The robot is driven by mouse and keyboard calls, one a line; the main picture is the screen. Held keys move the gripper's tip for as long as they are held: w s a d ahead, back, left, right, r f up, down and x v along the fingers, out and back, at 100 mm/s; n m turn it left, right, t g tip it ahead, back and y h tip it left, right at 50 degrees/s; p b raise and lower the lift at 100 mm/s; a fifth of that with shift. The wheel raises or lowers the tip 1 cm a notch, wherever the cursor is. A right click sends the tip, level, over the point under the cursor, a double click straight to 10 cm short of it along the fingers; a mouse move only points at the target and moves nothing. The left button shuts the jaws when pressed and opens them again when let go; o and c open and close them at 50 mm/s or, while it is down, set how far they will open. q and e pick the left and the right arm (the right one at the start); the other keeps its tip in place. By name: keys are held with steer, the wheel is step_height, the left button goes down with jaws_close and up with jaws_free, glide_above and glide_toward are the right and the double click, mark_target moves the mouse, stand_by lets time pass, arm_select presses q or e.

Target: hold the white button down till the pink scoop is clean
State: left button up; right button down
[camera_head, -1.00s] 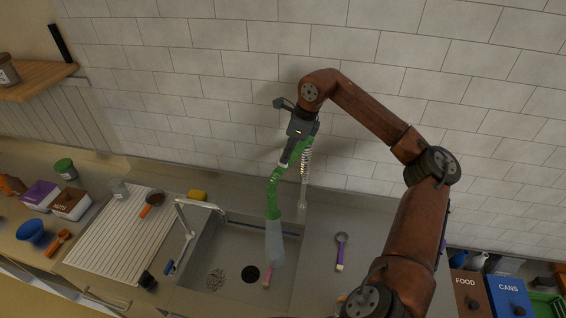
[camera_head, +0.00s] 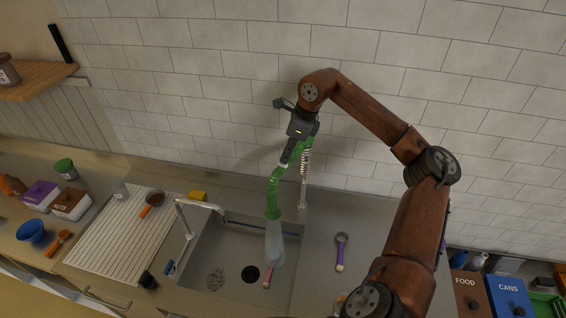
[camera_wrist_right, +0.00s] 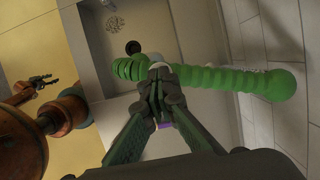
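My right gripper (camera_head: 285,163) is at the green ribbed sprayer (camera_head: 273,190) above the sink. In the right wrist view its fingertips (camera_wrist_right: 160,74) are together against the sprayer (camera_wrist_right: 215,78). The white button cannot be made out clearly; a small pale patch shows by the fingertips in the head view. Pale water (camera_head: 275,245) streams from the sprayer's lower end into the sink. The pink scoop (camera_head: 267,278) lies in the sink under the stream, its head mostly hidden by water. My left gripper (camera_wrist_right: 40,87) shows small in the right wrist view, fingers apart and empty.
The sink (camera_head: 225,250) has a faucet (camera_head: 185,215) on its left. A purple-handled scoop (camera_head: 340,252) lies on the counter to the right. A ribbed drainboard (camera_head: 115,235) with an orange-handled scoop (camera_head: 151,203) and a yellow sponge (camera_head: 197,196) are to the left. Bins (camera_head: 508,297) stand far right.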

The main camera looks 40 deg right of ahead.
steer(key=shift+r+p, duration=2.9)
steer(key=shift+r, duration=0.65)
steer(key=shift+f, duration=0.1)
steer(key=v, duration=1.2)
